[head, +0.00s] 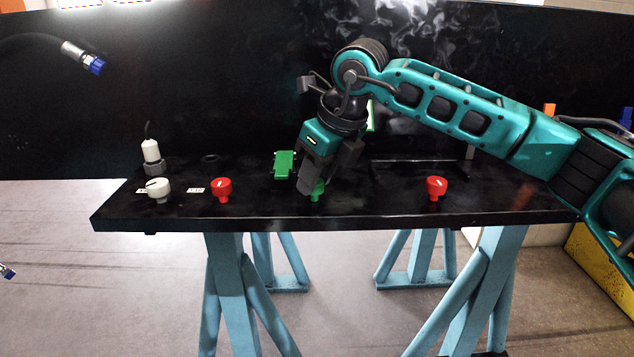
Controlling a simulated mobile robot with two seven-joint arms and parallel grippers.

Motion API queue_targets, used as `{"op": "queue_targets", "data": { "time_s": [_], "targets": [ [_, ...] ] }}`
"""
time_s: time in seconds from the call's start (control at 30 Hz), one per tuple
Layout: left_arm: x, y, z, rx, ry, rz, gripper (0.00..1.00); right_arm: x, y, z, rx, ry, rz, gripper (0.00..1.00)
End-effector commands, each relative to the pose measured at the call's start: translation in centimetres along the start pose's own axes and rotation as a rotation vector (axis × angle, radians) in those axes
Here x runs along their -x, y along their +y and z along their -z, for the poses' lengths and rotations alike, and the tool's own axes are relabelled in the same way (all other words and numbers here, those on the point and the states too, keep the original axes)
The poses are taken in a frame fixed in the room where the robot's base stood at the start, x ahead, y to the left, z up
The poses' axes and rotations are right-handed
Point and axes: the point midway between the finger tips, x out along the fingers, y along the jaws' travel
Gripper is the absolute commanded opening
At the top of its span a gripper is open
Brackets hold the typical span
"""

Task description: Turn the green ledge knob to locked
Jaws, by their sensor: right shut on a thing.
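The green ledge knob (318,194) stands near the front edge of the black ledge (265,212), around the middle. My right gripper (312,186) reaches down from the right arm and is shut on the green knob. Its fingers hide most of the knob, so the way its pointer faces cannot be seen. My left gripper is not in view.
Red knobs stand left (221,189) and right (436,188) of the green one. A white knob (158,188) and a white hose plug (151,152) are at the far left. A green block (284,164) sits behind. A blue-tipped hose (88,60) hangs upper left.

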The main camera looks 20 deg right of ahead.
Motion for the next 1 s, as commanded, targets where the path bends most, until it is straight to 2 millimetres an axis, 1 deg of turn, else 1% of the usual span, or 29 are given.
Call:
{"op": "queue_targets", "data": {
  "time_s": [0.13,0.5,0.7,1.0],
  "targets": [
    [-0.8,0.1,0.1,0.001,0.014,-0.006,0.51,-0.2,0.1,0.0,-0.128,-0.002,0.054,0.03],
    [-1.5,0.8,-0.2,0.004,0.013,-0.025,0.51,-0.1,0.3,-0.1,-0.423,-0.002,0.176,0.03],
    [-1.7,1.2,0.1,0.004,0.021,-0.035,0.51,-0.1,0.3,-0.1,-0.533,0.0,0.222,0.03],
    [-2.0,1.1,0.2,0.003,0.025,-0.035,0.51,0.0,0.3,-0.1,-0.617,0.001,0.254,0.03]
  ]
}}
